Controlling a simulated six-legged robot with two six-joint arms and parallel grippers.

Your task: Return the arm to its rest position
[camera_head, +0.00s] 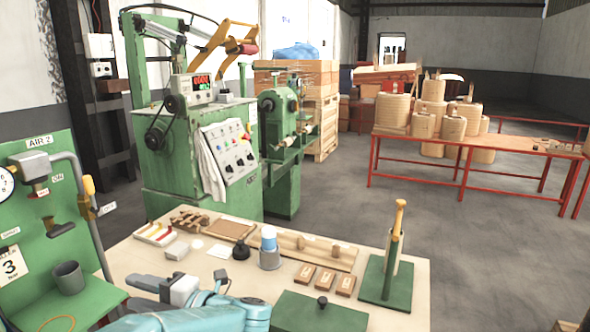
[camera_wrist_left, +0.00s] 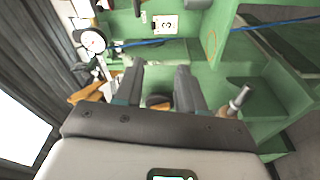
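My left arm reaches in along the bottom edge of the head view, with its teal links in front of the near edge of the workbench (camera_head: 400,312). My left gripper (camera_head: 180,288) is at the bench's front left, partly hidden by its own arm. In the left wrist view the two dark fingers of the left gripper (camera_wrist_left: 155,80) stand apart with a clear gap. Nothing is held between them; a small orange and black part shows beyond the gap. My right gripper is not in view.
A green air panel (camera_head: 60,190) with a gauge and a grey cup stands close on the left. The bench holds a green stand with an upright yellow handle (camera_head: 398,225), wooden blocks (camera_head: 325,280) and a blue-topped container (camera_head: 269,245).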

